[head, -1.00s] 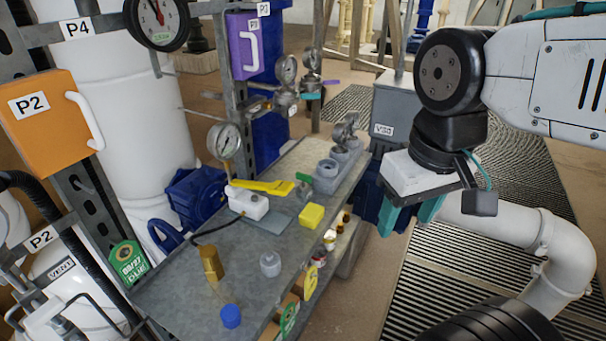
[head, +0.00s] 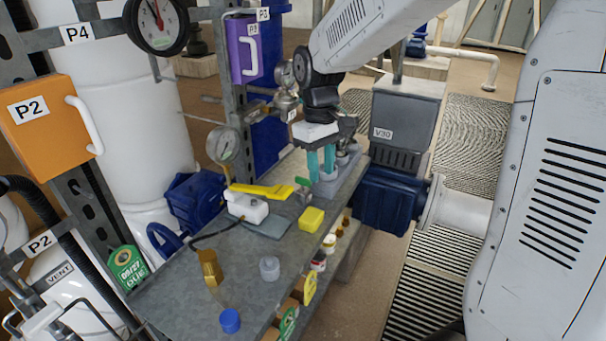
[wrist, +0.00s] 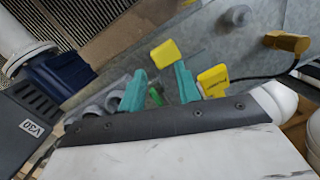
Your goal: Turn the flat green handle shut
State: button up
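The small flat green handle (head: 303,181) sits on a valve fitting on the grey bench, just right of the yellow lever's tip (head: 285,191). My gripper (head: 320,176) points down above the bench's far part, slightly right of the green handle. Its two teal fingers are apart with nothing seen between them in the head view. In the wrist view, the green handle (wrist: 157,95) shows small in the gap between the fingers (wrist: 160,80), beyond them. The fingers hide part of the fittings behind them, and I cannot tell whether they touch anything.
A yellow block (head: 311,217), a grey cap (head: 269,268), a brass fitting (head: 209,268) and a blue cap (head: 230,320) stand on the bench (head: 178,290). A pressure gauge (head: 224,145) rises behind the yellow lever. The grey V30 box (head: 405,120) stands right of my gripper.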

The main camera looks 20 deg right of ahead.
jog(key=n, duration=0.2)
send_over(303, 178)
jog(key=s, duration=0.2)
jog(key=f, duration=0.2)
jog(key=shift+w+r+n+t, duration=0.6)
jog(key=shift+w+r, duration=0.2)
jog(key=shift+w, duration=0.25)
jog(key=shift+r, duration=0.1)
jog(key=shift+n, duration=0.3)
notch_tip(303, 178, down, 8)
jog(key=shift+r, duration=0.1)
grip_shut()
